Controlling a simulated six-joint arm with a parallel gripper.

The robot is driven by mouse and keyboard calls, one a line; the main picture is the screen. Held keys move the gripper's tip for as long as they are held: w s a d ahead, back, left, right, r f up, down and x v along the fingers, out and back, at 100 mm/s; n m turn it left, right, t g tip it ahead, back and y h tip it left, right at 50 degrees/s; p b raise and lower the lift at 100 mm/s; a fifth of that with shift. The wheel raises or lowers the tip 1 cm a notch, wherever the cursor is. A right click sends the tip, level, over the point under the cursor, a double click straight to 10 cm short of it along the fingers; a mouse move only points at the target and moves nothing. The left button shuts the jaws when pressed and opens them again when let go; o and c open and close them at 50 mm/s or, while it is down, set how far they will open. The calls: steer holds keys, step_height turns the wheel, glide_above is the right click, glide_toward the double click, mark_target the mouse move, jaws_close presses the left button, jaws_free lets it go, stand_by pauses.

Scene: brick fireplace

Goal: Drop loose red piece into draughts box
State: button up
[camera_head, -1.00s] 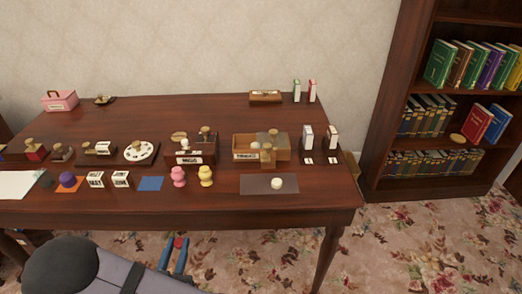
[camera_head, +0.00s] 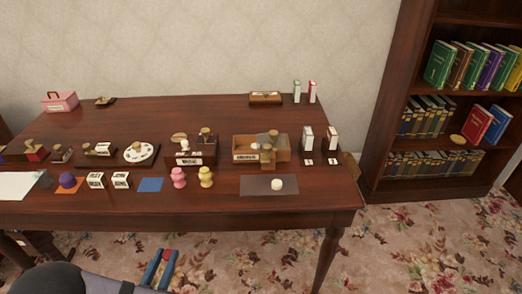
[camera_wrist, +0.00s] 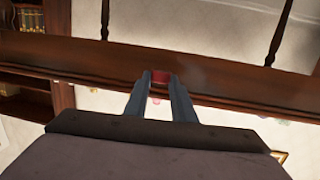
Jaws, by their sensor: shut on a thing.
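My gripper (camera_head: 163,254) is low in front of the table's front edge, left of centre in the head view. Its two blue fingers are shut on a small red piece (camera_head: 168,252). The piece also shows between the fingertips in the wrist view (camera_wrist: 160,77). An open wooden box (camera_head: 246,156) with a white label stands right of the table's middle, apart from my gripper and farther back. It appears to be the draughts box, but its label is too small to read for certain. Wooden pieces partly hide its inside.
The dark table (camera_head: 220,211) has its front edge between my gripper and the box. A grey mat (camera_head: 253,187) with a white round piece (camera_head: 277,184) lies before the box. Pink (camera_head: 178,177) and yellow (camera_head: 206,177) figures stand to its left. A bookcase (camera_head: 390,120) stands at right.

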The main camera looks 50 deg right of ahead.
steer(key=shift+r, duration=0.1)
